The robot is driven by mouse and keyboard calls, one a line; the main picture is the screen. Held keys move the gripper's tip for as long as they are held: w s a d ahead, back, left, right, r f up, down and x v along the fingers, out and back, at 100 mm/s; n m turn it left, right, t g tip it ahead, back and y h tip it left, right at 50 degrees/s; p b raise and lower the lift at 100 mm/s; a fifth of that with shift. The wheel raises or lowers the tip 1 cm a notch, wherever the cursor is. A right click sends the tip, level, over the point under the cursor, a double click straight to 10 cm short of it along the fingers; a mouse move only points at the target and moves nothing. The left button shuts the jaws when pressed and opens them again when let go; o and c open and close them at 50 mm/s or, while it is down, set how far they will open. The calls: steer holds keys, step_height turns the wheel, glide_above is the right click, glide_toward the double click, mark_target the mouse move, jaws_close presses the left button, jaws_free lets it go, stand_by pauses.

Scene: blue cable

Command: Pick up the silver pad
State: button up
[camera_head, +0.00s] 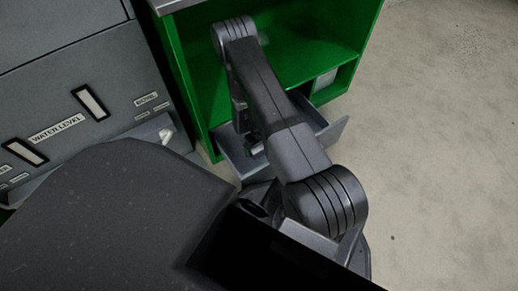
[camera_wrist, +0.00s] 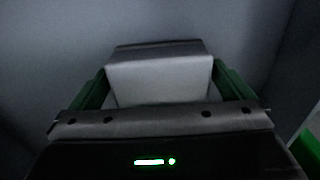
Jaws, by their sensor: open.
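The silver pad (camera_wrist: 160,82) is a pale grey block with a darker top edge, in the middle of the wrist view. My gripper (camera_wrist: 160,72) is open, with one green finger on each side of the pad. I cannot tell whether the fingers touch it. The lower part of the pad is hidden behind my gripper body. In the head view, my arm reaches down into a grey open drawer (camera_head: 333,132) low in a green cabinet. There the gripper (camera_head: 254,147) shows only in part, and I cannot make out the pad.
Blue-grey drawer surfaces surround the pad in the wrist view. The green cabinet (camera_head: 187,75) stands over the drawer, with a shelf above. A grey machine with "WATER LEVEL" labels (camera_head: 57,131) stands at the left. The concrete floor (camera_head: 440,150) at the right is clear.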

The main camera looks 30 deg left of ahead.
steer(key=c, duration=0.9)
step_height(320, 180, up, 10)
steer(key=p, duration=0.3)
steer(key=shift+r, duration=0.1)
steer(key=shift+c, duration=0.2)
